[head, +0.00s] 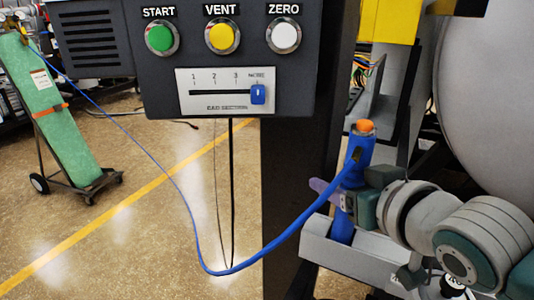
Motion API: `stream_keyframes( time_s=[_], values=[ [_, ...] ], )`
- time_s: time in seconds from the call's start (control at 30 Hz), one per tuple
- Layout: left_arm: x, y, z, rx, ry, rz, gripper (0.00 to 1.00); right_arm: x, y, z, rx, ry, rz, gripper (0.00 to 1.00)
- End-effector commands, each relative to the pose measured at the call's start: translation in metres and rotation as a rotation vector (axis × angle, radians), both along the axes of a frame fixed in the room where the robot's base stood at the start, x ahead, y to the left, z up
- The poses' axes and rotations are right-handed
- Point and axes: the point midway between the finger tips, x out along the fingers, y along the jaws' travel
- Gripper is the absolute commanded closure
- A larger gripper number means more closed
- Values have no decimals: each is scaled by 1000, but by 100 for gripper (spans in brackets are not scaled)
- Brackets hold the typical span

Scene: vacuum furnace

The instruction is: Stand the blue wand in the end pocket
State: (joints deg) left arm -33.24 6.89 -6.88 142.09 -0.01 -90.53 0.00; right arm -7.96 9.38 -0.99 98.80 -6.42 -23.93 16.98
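The blue wand (358,152) is upright, leaning slightly, at the right of the head view. It has an orange tip on top, and a blue cable runs from its upper part. My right gripper (350,201) comes in from the right with its fingers around the wand's middle and looks shut on it. The wand's lower end is at the left end pocket of a grey holder (330,252). I cannot tell whether it rests on the pocket floor. The gripper and wrist hide part of the holder. My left gripper is not in view.
A dark control panel (300,75) with START, VENT and ZERO buttons and a slider hangs above. The blue cable (265,250) sags below it and runs to a green cylinder on a cart (65,140). A large grey vessel (490,90) stands at right.

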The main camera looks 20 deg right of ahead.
Motion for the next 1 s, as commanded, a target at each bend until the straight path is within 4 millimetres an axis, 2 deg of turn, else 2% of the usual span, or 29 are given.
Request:
stream_keyframes(
  time_s=[0.07,0.33,0.43,0.8,1.0],
  values=[
    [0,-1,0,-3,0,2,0,0,0,0,0,1,0,24],
    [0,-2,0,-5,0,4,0,-2,0,-1,0,4,0,24],
    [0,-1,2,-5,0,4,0,-8,1,2,0,3,0,24],
    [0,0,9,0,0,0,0,-69,5,28,0,3,0,24],
    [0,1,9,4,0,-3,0,-88,7,36,0,2,0,24]
  ],
)
